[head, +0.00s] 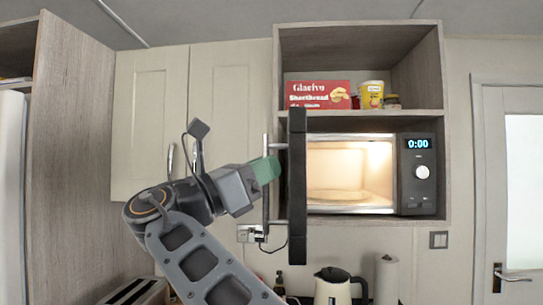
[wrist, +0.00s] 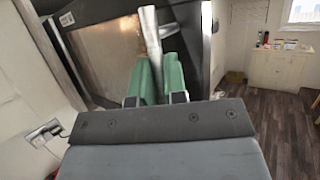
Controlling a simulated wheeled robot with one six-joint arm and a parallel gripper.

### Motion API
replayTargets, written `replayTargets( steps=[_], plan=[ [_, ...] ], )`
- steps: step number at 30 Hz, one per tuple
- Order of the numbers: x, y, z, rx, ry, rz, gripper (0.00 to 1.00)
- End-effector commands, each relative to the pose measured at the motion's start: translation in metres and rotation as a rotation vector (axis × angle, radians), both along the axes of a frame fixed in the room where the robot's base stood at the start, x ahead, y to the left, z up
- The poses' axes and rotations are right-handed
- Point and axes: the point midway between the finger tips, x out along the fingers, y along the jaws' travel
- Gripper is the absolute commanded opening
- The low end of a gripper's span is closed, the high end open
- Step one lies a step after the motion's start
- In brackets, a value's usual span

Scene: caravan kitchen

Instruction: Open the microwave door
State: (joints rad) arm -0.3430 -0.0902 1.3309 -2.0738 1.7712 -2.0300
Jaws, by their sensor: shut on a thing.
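The microwave (head: 416,180) sits in a wall cabinet niche, its clock showing 0:00. Its door (head: 298,190) stands swung well open and is seen nearly edge-on as a dark upright slab. The lit interior with a turntable (head: 338,195) shows to its right. The metal bar handle (head: 266,205) is on the door's left side in the head view. My gripper (head: 266,170), with green fingers, is shut on this handle. In the wrist view the green fingers (wrist: 158,78) close around the handle (wrist: 150,35), with the door close behind. The exact finger contact is partly hidden.
A red shortbread box (head: 318,94) and a yellow tub (head: 372,94) stand on the shelf above. A kettle (head: 334,287), paper roll (head: 387,278) and toaster (head: 138,292) are below. Closed cabinet doors (head: 152,122) are left of my gripper.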

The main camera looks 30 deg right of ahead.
Motion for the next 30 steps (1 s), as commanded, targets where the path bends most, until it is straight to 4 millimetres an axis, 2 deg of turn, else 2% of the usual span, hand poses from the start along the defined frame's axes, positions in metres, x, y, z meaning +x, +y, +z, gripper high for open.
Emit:
replayTargets(
  steps=[18, 19, 24, 26, 30],
  plan=[
    [0.0051, 0.0023, 0.001, -0.003, -0.001, -0.014, 0.0],
    [0.0052, 0.0024, 0.001, -0.002, -0.001, -0.014, 0.15],
    [0.0049, 0.0023, 0.0007, -0.001, -0.002, -0.014, 0.32],
    [0.0049, 0.0023, 0.0006, -0.001, -0.002, -0.014, 0.36],
    [0.0048, 0.0023, 0.0004, -0.001, -0.001, -0.016, 0.36]
  ],
)
